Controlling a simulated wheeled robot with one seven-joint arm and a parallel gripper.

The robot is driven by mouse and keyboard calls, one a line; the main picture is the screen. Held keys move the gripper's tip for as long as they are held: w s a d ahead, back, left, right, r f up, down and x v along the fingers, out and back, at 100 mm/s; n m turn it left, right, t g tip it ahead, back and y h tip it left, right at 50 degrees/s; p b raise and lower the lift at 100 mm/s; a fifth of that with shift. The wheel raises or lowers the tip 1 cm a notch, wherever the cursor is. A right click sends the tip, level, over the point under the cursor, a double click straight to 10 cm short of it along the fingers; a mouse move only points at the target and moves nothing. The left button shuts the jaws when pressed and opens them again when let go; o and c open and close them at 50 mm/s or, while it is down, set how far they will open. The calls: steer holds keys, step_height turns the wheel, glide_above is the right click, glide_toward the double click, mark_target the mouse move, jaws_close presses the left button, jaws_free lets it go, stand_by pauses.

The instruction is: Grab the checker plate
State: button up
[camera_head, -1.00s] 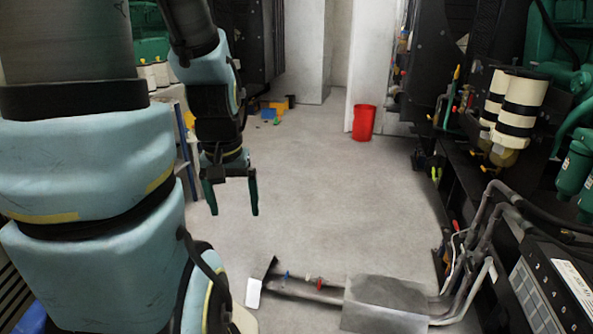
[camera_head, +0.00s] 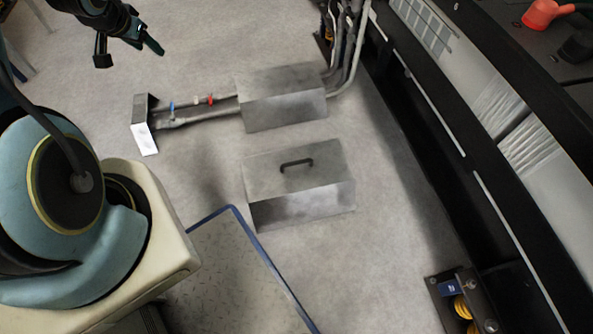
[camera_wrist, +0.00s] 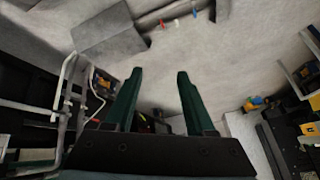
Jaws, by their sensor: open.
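A grey metal cover with a black bar handle (camera_head: 298,186) sits on the floor at the middle of the head view. A flat panel with a blue edge and small tread-like marks (camera_head: 225,262) lies below it, partly cut off by the frame and my base. The panel's marks look like checker plate; the cover's surface looks plain and worn. My gripper (camera_head: 128,50) is at the upper left, open and empty, well away from both. In the wrist view my gripper (camera_wrist: 159,74) has its two green fingers apart, with bare floor beyond.
A second metal cover (camera_head: 283,100) sits over floor pipes with red and blue clips (camera_head: 190,105); a cover also shows in the wrist view (camera_wrist: 108,40). A dark machine frame (camera_head: 440,110) borders the right. A yellow-coiled mount (camera_head: 463,308) stands lower right. Floor between is clear.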

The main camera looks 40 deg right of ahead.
steer(key=d+f+m+h+b, duration=0.25)
steer(key=d+f+b, duration=0.3)
steer(key=f, duration=0.55)
steer(key=m+g+h+b, duration=0.6)
steer(key=m+g+b, duration=0.4)
steer(key=b, duration=1)
glide_toward(301, 163)
steer(key=shift+w+d+f, duration=0.3)
steer(key=shift+d+f, duration=0.1)
steer(key=shift+f, duration=0.25)
steer(key=shift+s+d+f, duration=0.15)
steer(key=shift+s+f, duration=0.05)
steer(key=shift+s, duration=0.05)
steer(key=b+x, duration=0.2)
steer(key=x, duration=0.2)
steer(key=shift+s+d+f, duration=0.1)
steer(key=shift+s+d, duration=0.05)
steer(key=shift+d, duration=0.1)
steer(key=b+x, duration=0.3)
steer(key=x, duration=0.2)
steer(key=shift+f+b, duration=0.15)
steer(key=shift+b, duration=0.15)
steer(key=shift+d, duration=0.35)
